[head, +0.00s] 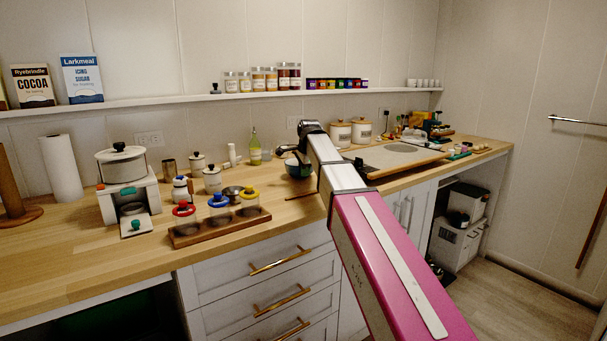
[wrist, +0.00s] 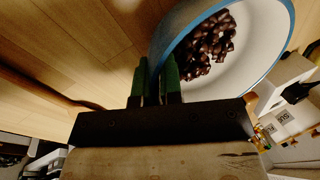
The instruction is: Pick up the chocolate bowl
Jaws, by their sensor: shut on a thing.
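The chocolate bowl (wrist: 258,48) is white inside with a blue rim and holds dark chocolate pieces (wrist: 207,47). It fills the upper right of the wrist view and looks tilted there. My gripper (wrist: 157,72) has green fingers, one on each side of the bowl's near wall, and is shut on it at the rim. In the head view the bowl (head: 291,168) shows as a small dark teal shape at the end of my arm, partly hidden by it. I cannot tell whether its base touches the counter.
The wooden counter (head: 90,245) is bare at the front left. A wooden rack (head: 220,230) with red, blue and yellow-topped jars stands left of the bowl. A green bottle (head: 255,150) stands behind. A pale board (head: 395,158) lies to the right. A shelf (head: 200,98) runs above.

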